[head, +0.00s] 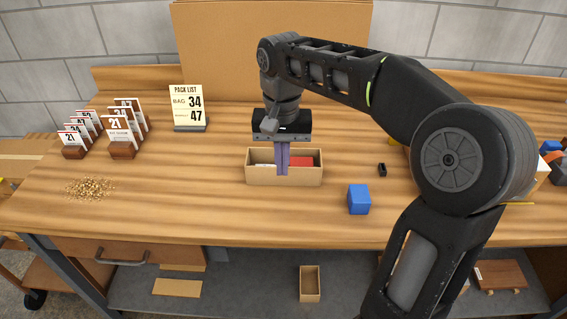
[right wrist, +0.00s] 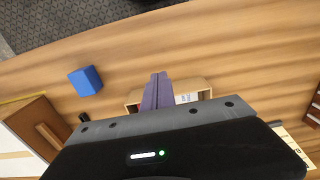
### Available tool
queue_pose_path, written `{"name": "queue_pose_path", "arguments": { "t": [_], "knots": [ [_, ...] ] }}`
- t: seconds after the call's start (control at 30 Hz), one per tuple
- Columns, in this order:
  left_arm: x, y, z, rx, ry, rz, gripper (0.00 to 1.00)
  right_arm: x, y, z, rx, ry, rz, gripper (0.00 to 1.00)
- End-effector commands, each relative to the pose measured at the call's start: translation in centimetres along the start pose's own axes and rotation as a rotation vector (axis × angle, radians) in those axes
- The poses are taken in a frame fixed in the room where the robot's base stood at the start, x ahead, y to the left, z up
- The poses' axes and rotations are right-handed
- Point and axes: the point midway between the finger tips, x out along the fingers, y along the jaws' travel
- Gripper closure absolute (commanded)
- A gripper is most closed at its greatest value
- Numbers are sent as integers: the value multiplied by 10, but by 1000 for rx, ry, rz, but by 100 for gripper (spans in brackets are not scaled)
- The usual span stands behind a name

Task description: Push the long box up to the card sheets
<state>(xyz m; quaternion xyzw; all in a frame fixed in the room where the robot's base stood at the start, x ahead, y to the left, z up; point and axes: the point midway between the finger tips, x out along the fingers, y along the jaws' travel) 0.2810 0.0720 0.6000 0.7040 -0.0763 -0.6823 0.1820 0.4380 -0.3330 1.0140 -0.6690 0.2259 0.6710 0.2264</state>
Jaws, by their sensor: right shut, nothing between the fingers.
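A long open cardboard box (head: 284,180) lies crosswise on the wooden table, with a red block (head: 301,162) and something white inside. It also shows in the right wrist view (right wrist: 203,86). My right gripper (head: 282,172) points down with its purple fingers together and empty. The fingers overlap the box's near wall in the head view; I cannot tell whether they touch it. Upright printed cards (head: 127,118) stand in wooden holders at the left, well apart from the box. Flat brown sheets (head: 177,288) lie on the lower shelf. My left gripper is out of view.
A blue block (head: 358,199) stands right of the box. A pack list sign (head: 188,104) stands behind left, and a pile of small grains (head: 90,188) lies front left. The table between box and grains is clear. A smaller open box (head: 310,284) is on the lower shelf.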

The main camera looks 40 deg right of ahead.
Motion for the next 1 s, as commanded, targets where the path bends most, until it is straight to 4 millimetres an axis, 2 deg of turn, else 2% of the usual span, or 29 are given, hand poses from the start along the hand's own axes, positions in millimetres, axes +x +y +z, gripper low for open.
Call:
{"name": "queue_pose_path", "arguments": {
  "t": [0.57,0.77,1.0],
  "knots": [
    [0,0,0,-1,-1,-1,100,7,0,0,-1,-2,1,100],
    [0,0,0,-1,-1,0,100,30,0,1,-1,-5,2,100],
    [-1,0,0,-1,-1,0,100,77,0,1,-1,-5,3,100]
  ]
}}
